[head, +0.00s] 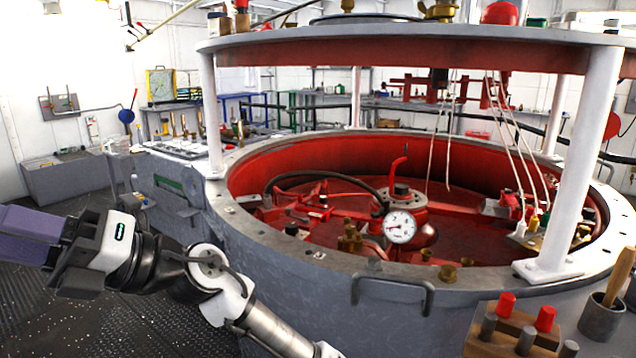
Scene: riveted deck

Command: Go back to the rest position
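My arm reaches in from the bottom edge towards the left in the head view. My gripper (62,252) is at the far left, black, pointing left, above the dark floor and left of the large round vessel (290,268). A purple block-like shape (22,232) lies at the gripper's end and runs out of the left edge. I cannot tell whether it is held or part of the gripper. The fingertips are not clearly visible, so their opening cannot be told.
The grey vessel has a red interior, a white dial gauge (399,227) and white posts (566,175) carrying an upper ring (430,45). A wooden block (500,338) with red-topped pegs and a grey cup (601,318) stand at lower right. Dark floor (80,325) is open at lower left.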

